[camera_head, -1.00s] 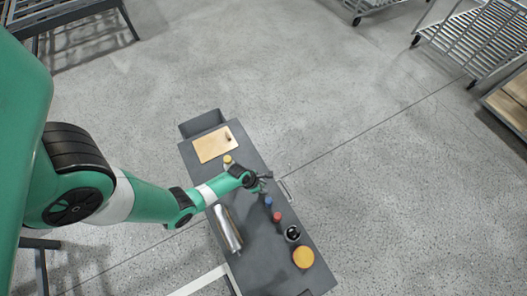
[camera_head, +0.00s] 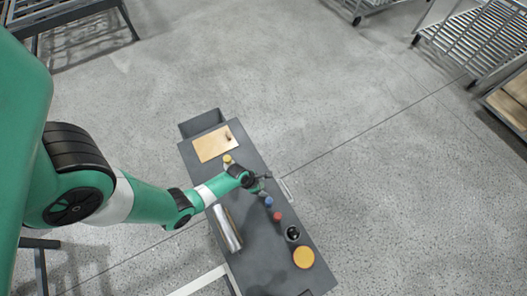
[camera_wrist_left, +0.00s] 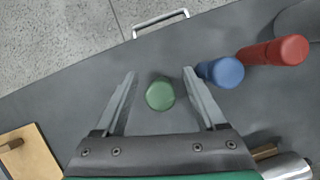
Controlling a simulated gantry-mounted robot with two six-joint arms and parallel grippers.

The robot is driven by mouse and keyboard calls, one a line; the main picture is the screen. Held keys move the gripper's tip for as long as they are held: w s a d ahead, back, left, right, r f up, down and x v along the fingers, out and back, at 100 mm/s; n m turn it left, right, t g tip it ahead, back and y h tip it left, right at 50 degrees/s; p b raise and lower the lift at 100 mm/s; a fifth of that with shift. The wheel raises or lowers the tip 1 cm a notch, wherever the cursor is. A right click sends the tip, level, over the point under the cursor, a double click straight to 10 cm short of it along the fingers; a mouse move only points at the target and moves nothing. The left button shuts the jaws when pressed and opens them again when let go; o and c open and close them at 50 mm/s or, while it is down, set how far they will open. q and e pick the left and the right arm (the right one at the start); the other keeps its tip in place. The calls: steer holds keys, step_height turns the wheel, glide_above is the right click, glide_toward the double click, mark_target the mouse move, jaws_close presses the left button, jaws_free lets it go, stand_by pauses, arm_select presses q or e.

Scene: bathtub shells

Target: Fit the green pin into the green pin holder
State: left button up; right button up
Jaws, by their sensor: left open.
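The green pin (camera_wrist_left: 160,95) shows its round top in the left wrist view. It appears between the two fingers of my left gripper (camera_wrist_left: 159,73), with dark table visible on both sides of it. The fingers are open and apart from it. In the head view my left gripper (camera_head: 264,183) is over the table's far right edge, and I cannot make out the green pin there. I cannot identify a green pin holder in either view. My right gripper is not in view.
A blue pin (camera_wrist_left: 226,72) stands close beside the right finger, with a red pin (camera_wrist_left: 275,52) beyond. The grey table (camera_head: 262,262) also bears a wooden board (camera_head: 212,144), a yellow-topped pin (camera_head: 227,159), a silver cylinder (camera_head: 228,228), a dark round item (camera_head: 292,234) and a yellow disc (camera_head: 303,257).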

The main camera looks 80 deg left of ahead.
arm_select(q)
steer(key=p+v, duration=0.6)
steer(key=v, duration=0.4)
steer(key=shift+r, duration=0.4)
